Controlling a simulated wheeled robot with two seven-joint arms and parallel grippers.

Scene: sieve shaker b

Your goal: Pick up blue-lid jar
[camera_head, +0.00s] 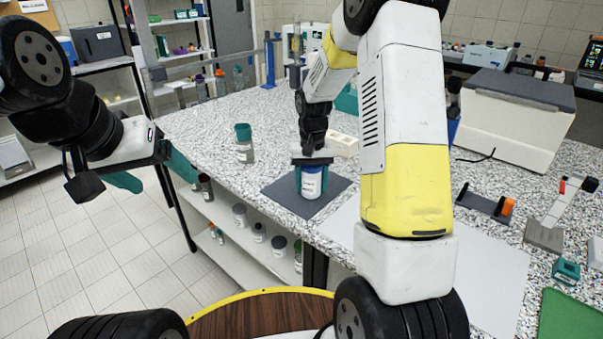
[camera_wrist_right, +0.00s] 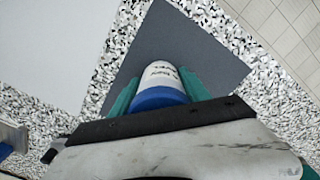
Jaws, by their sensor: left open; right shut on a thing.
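The blue-lid jar (camera_head: 311,182) is white with a label and a blue lid, and stands upright over the dark grey mat (camera_head: 283,193) on the speckled counter. My right gripper (camera_head: 311,162) comes down from above and is shut on the jar near its lid. In the right wrist view the jar (camera_wrist_right: 160,82) sits between the two teal fingers (camera_wrist_right: 160,97). I cannot tell whether the jar touches the mat. My left gripper (camera_head: 150,178) is open and empty, out over the floor left of the counter.
A jar with a teal lid (camera_head: 244,144) stands on the counter left of the mat. A large white box with a grey lid (camera_head: 515,115) is at the back right. A dark rack (camera_head: 484,206) and a green mat (camera_head: 570,318) lie to the right. Shelves below hold several jars.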

